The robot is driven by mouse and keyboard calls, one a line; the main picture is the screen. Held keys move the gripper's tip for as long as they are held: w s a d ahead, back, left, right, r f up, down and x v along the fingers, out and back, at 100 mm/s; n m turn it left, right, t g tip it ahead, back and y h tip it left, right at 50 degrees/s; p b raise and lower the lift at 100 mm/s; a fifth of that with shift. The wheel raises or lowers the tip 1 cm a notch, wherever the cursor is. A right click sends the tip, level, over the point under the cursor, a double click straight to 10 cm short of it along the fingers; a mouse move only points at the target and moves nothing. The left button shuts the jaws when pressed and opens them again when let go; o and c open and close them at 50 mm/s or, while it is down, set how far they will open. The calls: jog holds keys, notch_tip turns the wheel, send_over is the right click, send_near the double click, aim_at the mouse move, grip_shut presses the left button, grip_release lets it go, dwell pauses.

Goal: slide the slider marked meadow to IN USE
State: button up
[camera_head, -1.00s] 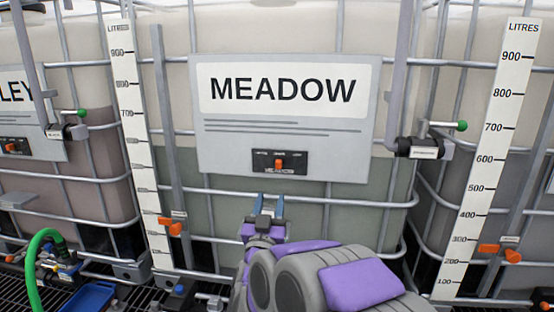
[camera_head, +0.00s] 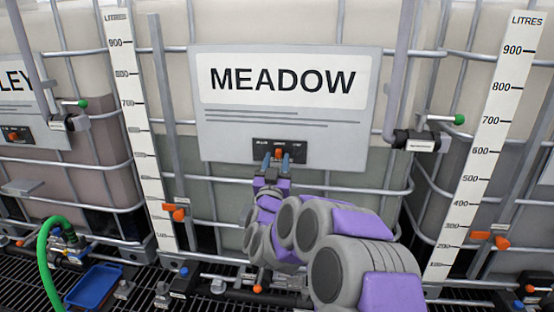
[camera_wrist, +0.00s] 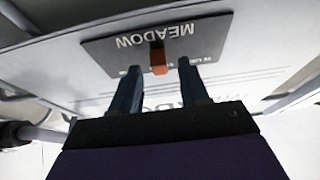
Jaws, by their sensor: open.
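The meadow slider is a small orange knob (camera_head: 279,152) on a black plate (camera_head: 300,150) at the bottom of the MEADOW sign (camera_head: 340,125). The knob sits near the middle of the plate; its position labels are too small to read. In the wrist view the orange knob (camera_wrist: 158,60) stands out from the black plate (camera_wrist: 205,38), which reads MEADOW upside down.
Caged tanks stand behind the sign. White LITRES scales (camera_head: 138,125) flank it left and right. A green-tipped valve handle (camera_head: 459,119) juts out at right. A green hose (camera_head: 45,260) and a blue tray (camera_head: 95,287) lie at lower left.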

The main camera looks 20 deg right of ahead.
jog(key=shift+w+d+r, duration=0.3)
jog(key=shift+w+d, duration=0.05)
jog(key=shift+w, duration=0.1)
grip_shut()
jog(key=shift+a, duration=0.1)
dwell(0.5)
